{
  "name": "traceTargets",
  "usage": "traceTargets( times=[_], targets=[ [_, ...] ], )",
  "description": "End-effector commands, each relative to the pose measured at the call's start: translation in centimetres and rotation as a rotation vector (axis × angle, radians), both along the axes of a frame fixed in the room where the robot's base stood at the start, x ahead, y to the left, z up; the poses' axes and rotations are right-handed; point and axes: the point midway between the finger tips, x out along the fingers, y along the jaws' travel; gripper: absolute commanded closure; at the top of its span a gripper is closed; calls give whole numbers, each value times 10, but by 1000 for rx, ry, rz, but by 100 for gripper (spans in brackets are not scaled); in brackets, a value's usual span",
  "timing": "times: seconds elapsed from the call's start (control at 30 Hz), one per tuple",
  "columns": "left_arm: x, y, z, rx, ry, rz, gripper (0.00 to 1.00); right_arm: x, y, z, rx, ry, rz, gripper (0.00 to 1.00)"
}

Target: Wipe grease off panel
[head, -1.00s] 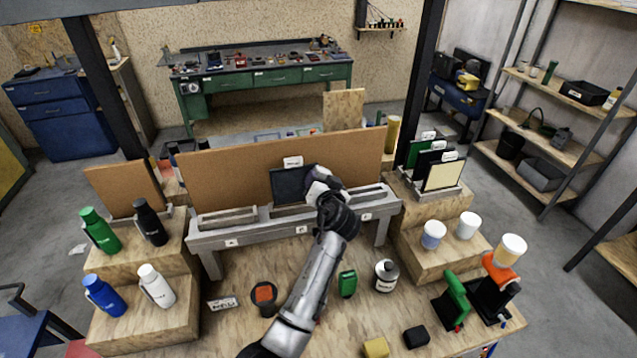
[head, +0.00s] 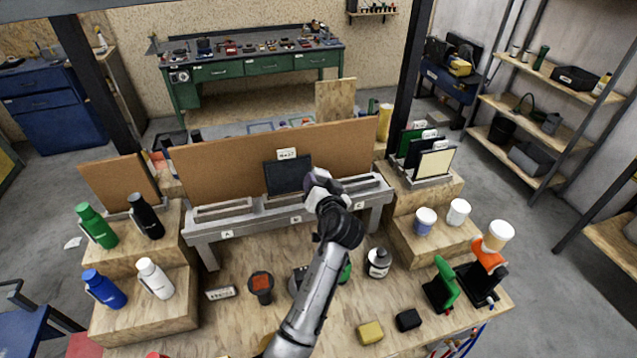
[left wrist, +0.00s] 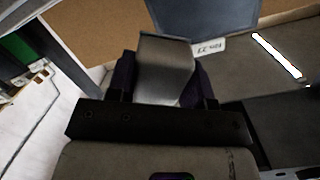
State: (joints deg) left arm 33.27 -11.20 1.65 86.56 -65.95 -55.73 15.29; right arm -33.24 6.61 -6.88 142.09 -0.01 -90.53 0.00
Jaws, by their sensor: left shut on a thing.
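A dark panel (head: 288,177) stands upright in the middle of the grey slotted rack (head: 255,217), against the brown backboard. My left gripper (head: 324,192) is just to the right of the panel's lower right edge. It is shut on a pale grey block (head: 317,181), which also shows between the fingers in the left wrist view (left wrist: 165,68). The dark panel (left wrist: 207,18) is beyond the block in that view. I cannot tell whether block and panel touch. No grease can be made out on the panel's face. My right gripper is not in view.
Several bottles stand on wooden steps at left. White-lidded jars (head: 425,221) and filed panels (head: 433,162) stand at right. A green item is mostly hidden behind my forearm.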

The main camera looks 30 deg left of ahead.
Motion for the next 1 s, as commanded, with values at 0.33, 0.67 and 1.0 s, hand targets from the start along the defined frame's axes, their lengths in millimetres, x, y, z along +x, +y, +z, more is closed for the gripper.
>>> traceTargets(
  times=[0.33,0.67,1.0],
  targets=[
    [-7,-7,2,-1,-1,-1,72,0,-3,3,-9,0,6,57],
    [-22,-21,5,1,0,-1,72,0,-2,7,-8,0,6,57],
    [-21,-20,5,1,-1,0,72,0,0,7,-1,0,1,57]
  ],
)
